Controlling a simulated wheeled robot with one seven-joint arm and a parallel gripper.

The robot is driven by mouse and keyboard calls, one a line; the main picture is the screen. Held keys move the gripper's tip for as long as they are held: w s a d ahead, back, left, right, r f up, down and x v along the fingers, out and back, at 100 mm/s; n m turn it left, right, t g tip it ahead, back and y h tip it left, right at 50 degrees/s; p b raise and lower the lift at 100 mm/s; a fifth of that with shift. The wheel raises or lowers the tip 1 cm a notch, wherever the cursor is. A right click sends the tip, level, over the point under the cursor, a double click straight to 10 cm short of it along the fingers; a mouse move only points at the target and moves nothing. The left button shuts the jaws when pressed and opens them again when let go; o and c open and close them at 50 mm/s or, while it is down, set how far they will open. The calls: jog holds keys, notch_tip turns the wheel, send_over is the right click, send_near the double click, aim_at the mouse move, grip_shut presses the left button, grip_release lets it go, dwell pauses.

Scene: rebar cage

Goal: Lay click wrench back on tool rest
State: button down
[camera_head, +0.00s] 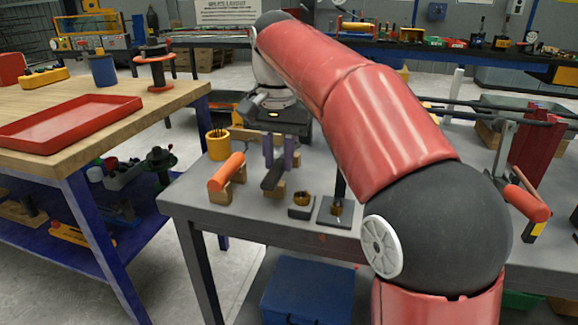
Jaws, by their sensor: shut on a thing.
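My gripper (279,165) points down over the grey table, its two purplish fingers close together. It is shut on what looks like the click wrench (271,179), a dark bar whose near end juts toward the camera. A wooden block (277,191), apparently part of the tool rest, stands just under the bar. I cannot tell whether the bar touches it. The far part of the wrench is hidden behind the fingers.
Left of my gripper, an orange cylinder (227,171) lies on wooden blocks, with a yellow cup (218,145) behind it. Small dark bases with brass-coloured parts (301,204) stand to the right. My arm hides much of the table's right side. A wooden bench (160,106) stands left.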

jog(key=shift+w+f, duration=0.15)
jog(key=shift+f, duration=0.2)
jog(key=shift+f, duration=0.2)
jog(key=c, duration=1.2)
grip_release()
